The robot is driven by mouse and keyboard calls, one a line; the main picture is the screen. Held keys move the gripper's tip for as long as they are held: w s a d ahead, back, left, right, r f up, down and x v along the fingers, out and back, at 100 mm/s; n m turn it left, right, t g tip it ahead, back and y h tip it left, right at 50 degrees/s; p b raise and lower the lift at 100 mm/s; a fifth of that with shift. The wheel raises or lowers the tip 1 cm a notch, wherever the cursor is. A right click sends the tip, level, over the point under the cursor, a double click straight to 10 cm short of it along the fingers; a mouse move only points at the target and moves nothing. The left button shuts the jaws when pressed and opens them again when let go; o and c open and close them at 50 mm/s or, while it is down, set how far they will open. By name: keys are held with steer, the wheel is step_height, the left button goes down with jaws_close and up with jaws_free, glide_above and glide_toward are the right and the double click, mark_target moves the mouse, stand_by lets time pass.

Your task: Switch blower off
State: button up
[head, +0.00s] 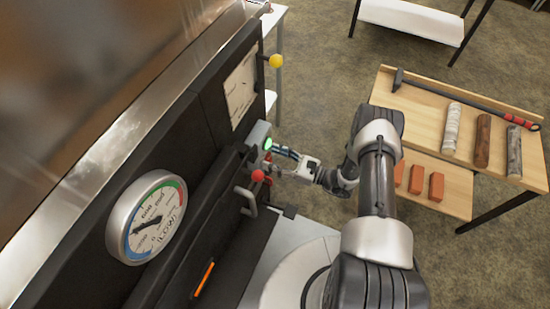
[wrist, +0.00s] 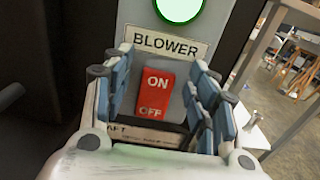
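The blower switch (wrist: 155,92) is a red rocker marked ON at the top and OFF at the bottom, on a grey plate under a BLOWER label (wrist: 165,44). A round green lamp (wrist: 180,6) glows above the label; it also shows in the head view (head: 267,143). My gripper (wrist: 160,100) is open, its blue-padded fingers on either side of the switch with nothing between them but the view of the rocker. I cannot tell whether the fingers touch the panel.
A red-knobbed lever (head: 258,175) and a metal handle (head: 246,200) are close to my gripper. A yellow knob (head: 276,61) sticks out farther back. A round gauge (head: 147,217) is at left.

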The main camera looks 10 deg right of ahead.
steer(key=c, duration=1)
steer(key=shift+s+d+f+t+y, duration=0.15)
steer(key=shift+f+t+y, duration=0.15)
steer(key=shift+y, duration=0.2)
steer(key=shift+d+f+t+y, duration=0.15)
steer(key=shift+t+y, duration=0.35)
steer(key=shift+y, duration=0.2)
steer(key=o, duration=1.1)
steer(key=shift+c, duration=0.2)
steer(key=shift+s, duration=0.1)
